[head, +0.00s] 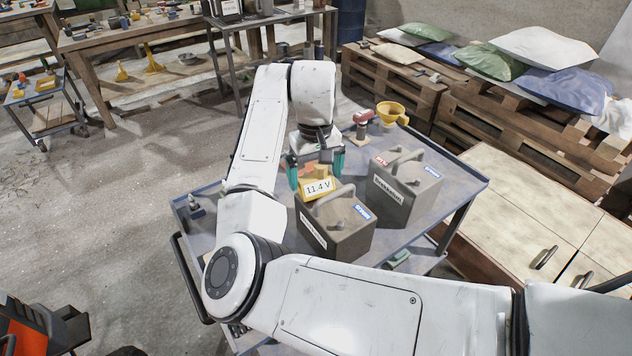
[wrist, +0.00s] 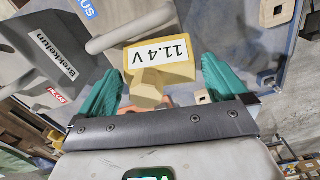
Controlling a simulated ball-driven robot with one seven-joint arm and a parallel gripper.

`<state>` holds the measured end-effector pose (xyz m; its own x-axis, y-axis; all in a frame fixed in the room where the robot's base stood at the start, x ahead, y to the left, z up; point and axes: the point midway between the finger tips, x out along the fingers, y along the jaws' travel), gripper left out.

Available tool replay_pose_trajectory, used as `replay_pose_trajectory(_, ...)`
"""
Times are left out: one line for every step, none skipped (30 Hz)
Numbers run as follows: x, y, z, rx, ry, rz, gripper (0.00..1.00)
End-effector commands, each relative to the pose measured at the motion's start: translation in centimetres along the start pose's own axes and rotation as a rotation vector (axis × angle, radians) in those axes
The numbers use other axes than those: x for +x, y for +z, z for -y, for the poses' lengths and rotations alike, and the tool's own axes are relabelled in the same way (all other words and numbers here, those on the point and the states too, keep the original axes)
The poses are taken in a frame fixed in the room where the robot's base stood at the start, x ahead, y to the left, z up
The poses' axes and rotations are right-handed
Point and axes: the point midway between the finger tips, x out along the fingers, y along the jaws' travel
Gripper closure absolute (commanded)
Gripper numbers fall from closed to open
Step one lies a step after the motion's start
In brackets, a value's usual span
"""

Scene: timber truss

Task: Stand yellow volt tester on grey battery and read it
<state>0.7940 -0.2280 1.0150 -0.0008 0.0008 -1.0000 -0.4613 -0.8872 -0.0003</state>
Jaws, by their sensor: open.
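The yellow volt tester (head: 317,188) is at the back edge of the nearer grey battery (head: 338,240), beside its handle, and looks to stand on its top. Its white display reads 11.4 V, also legible in the wrist view (wrist: 160,55). My gripper (head: 316,172) has its teal fingers apart, one on each side of the tester. In the wrist view the open fingers (wrist: 160,70) flank the tester's yellow knob with gaps visible. The tester's contact with the battery is hidden.
A second grey battery (head: 405,192) stands right of the first on the blue-grey cart (head: 455,190). A yellow funnel (head: 391,111) and a red-topped item (head: 362,122) are at the cart's back. A small dark item (head: 196,208) sits at its left. Sack-laden pallets stand behind.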

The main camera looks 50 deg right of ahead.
Motion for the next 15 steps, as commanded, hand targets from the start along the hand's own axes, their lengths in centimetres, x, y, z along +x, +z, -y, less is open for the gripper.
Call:
replay_pose_trajectory(0.6, 0.0, 0.0, -0.001, 0.000, 0.002, 0.00)
replay_pose_trajectory(1.0, 0.0, 0.0, -0.001, 0.000, 0.002, 0.00)
replay_pose_trajectory(1.4, 0.0, 0.0, -0.001, 0.000, 0.001, 0.00)
replay_pose_trajectory(1.7, 0.0, 0.0, -0.001, 0.000, 0.001, 0.00)
replay_pose_trajectory(1.9, 0.0, 0.0, -0.001, 0.000, 0.001, 0.00)
replay_pose_trajectory(2.1, 0.0, 0.0, -0.001, 0.000, 0.000, 0.00)
replay_pose_trajectory(2.2, 0.0, 0.0, 0.000, 0.000, 0.000, 0.00)
replay_pose_trajectory(2.3, 0.0, 0.0, 0.000, 0.000, 0.000, 0.00)
replay_pose_trajectory(2.3, 0.0, 0.0, 0.000, 0.000, -0.001, 0.00)
replay_pose_trajectory(2.3, 0.0, 0.0, 0.000, 0.000, -0.001, 0.00)
replay_pose_trajectory(2.3, 0.0, 0.0, 0.000, 0.000, -0.001, 0.00)
replay_pose_trajectory(2.3, 0.0, 0.0, 0.000, 0.000, -0.001, 0.00)
replay_pose_trajectory(2.3, 0.0, 0.0, 0.000, 0.000, -0.001, 0.00)
replay_pose_trajectory(2.3, 0.0, 0.0, 0.000, 0.000, -0.001, 0.02)
replay_pose_trajectory(2.3, 0.0, 0.0, 0.000, 0.000, -0.001, 0.06)
